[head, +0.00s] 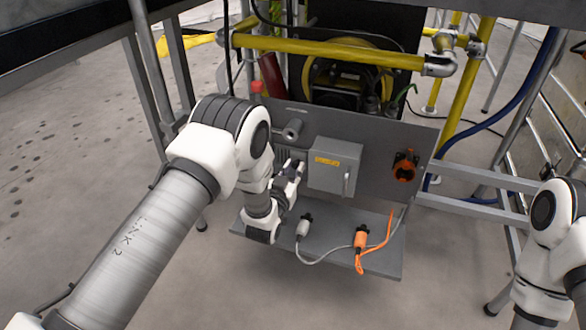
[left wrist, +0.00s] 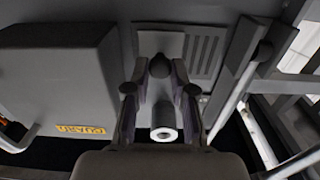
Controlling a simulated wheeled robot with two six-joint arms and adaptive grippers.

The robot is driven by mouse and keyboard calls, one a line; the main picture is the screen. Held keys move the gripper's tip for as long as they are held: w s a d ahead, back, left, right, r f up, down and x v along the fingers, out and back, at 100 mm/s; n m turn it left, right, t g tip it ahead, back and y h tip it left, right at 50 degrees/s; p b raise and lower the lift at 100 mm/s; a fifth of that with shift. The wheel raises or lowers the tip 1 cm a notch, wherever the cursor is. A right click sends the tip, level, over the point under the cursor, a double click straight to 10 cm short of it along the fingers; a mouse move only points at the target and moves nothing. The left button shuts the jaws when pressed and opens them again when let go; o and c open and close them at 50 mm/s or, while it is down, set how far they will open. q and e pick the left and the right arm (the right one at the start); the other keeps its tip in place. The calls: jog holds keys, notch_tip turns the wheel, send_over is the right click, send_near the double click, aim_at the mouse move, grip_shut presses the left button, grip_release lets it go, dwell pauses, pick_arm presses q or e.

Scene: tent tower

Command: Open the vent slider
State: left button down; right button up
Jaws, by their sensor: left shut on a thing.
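The vent (left wrist: 205,52) is a set of grey slats in the panel. In the left wrist view a plain grey slider plate (left wrist: 158,42) lies beside the slats, with a small dark knob (left wrist: 160,66) on it. My left gripper (left wrist: 160,88) has its two fingers on either side of this knob and is shut on it. In the head view my left gripper (head: 292,170) is at the panel, left of the grey box, and hides the knob and part of the vent (head: 283,154). My right arm is at the right edge; its gripper is out of view.
A grey box (head: 334,168) with a yellow label stands close to the gripper. A round stub (head: 291,130) sticks out above it. A grey plug (head: 303,227) and an orange plug (head: 360,238) stand on the shelf (head: 385,266) below.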

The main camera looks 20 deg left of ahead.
pick_arm(q)
jog(key=c, duration=1)
grip_release()
jog(key=shift+d, duration=0.1)
jog(key=s, duration=1.2)
jog(key=shift+a, duration=0.25)
